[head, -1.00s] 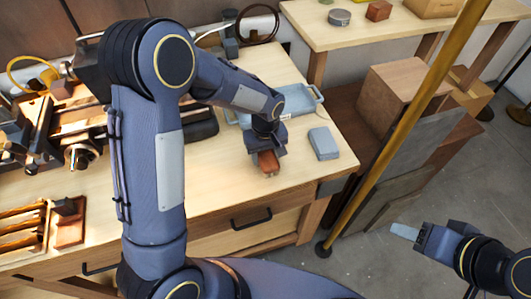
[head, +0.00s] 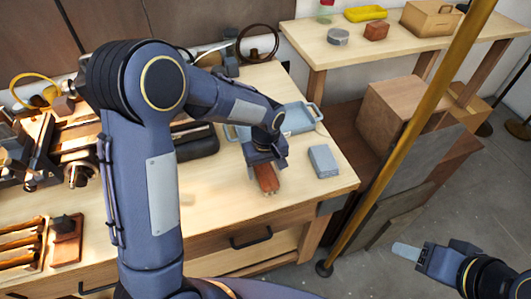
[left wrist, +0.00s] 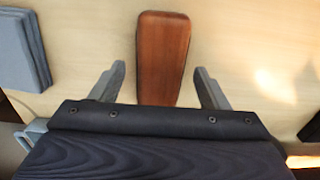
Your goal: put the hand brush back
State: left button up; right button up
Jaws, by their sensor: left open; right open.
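The hand brush shows as a reddish-brown wooden piece (head: 267,181) lying on the light wooden workbench (head: 215,205), near its front right part. In the left wrist view the brush (left wrist: 163,50) lies lengthwise, and its near end is hidden behind the gripper body. My left gripper (head: 265,162) is over the brush and open. In the left wrist view its fingers (left wrist: 159,75) stand on either side of the brush, with a gap on both sides. My right gripper (head: 405,251) is open and empty, out over the floor at the right.
A grey-blue block (head: 323,161) lies right of the brush. A blue tray (head: 300,118) is behind it. A dark case (head: 195,141) and a lathe-like machine (head: 80,172) stand to the left. A yellow pole (head: 412,135) rises right of the bench. A second bench (head: 300,38) is behind.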

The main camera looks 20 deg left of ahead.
aim_at(266, 171)
pick_arm(q)
notch_tip(266, 171, up, 10)
jog(key=s+a+r+m+t+h, duration=0.25)
jog(key=s+a+r, duration=0.35)
jog(key=s, duration=0.4)
jog(key=s+f+m+t, duration=0.1)
jog(key=s, duration=0.5)
jog(key=s+a+m+t+h, duration=0.1)
jog(key=s+t, duration=0.1)
jog(key=s, duration=0.4)
jog(key=shift+a+f+m, duration=0.3)
jog(key=shift+f+m, duration=0.05)
jog(key=shift+f, duration=0.05)
